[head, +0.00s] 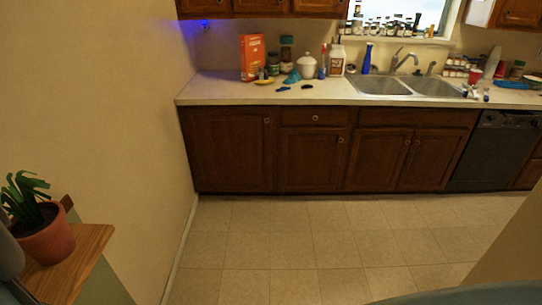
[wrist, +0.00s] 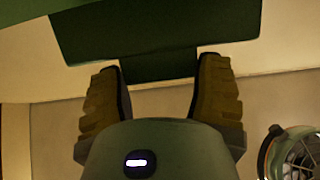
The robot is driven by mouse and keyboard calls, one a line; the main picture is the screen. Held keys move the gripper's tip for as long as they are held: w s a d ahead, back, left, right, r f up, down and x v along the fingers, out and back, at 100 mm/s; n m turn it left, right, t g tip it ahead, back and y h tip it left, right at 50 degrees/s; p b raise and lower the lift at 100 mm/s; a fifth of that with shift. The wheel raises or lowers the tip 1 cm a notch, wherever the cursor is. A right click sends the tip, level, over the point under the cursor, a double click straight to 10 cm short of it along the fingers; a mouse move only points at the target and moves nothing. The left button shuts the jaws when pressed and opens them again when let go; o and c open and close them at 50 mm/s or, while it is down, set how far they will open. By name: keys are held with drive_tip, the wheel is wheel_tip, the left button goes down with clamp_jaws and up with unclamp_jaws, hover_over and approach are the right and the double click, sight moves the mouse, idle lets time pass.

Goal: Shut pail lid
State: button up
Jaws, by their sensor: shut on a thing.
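In the wrist view my gripper (wrist: 160,66) has its two ridged brown fingers on either side of a dark green flat piece (wrist: 158,38). The jaws are shut on a narrower tab of it that hangs between the fingertips. No whole pail or lid shows in the head view, and my gripper is not seen there.
In the head view a counter (head: 220,88) holds an orange box (head: 252,57), jars and a double sink (head: 405,86). A potted plant (head: 46,232) stands on a wooden ledge (head: 88,247) at left. The tiled floor (head: 290,245) is clear. A round rimmed object (wrist: 292,155) shows in the wrist view.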

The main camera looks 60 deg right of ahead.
drive_tip(key=f+b, duration=0.1)
drive_tip(key=f, duration=0.1)
drive_tip(key=f+b, duration=0.1)
drive_tip(key=shift+s+d+f+b, duration=0.1)
drive_tip(key=shift+s+d+b, duration=0.2)
drive_tip(key=shift+d+b, duration=0.05)
drive_tip(key=c, duration=0.4)
drive_tip(key=shift+o, duration=0.4)
drive_tip(key=shift+s+r+p, duration=0.1)
drive_tip(key=shift+r+p, duration=0.3)
drive_tip(key=shift+r, duration=0.1)
drive_tip(key=o, duration=1.6)
drive_tip(key=shift+a, duration=0.1)
drive_tip(key=shift+o, duration=0.2)
drive_tip(key=v, duration=1.2)
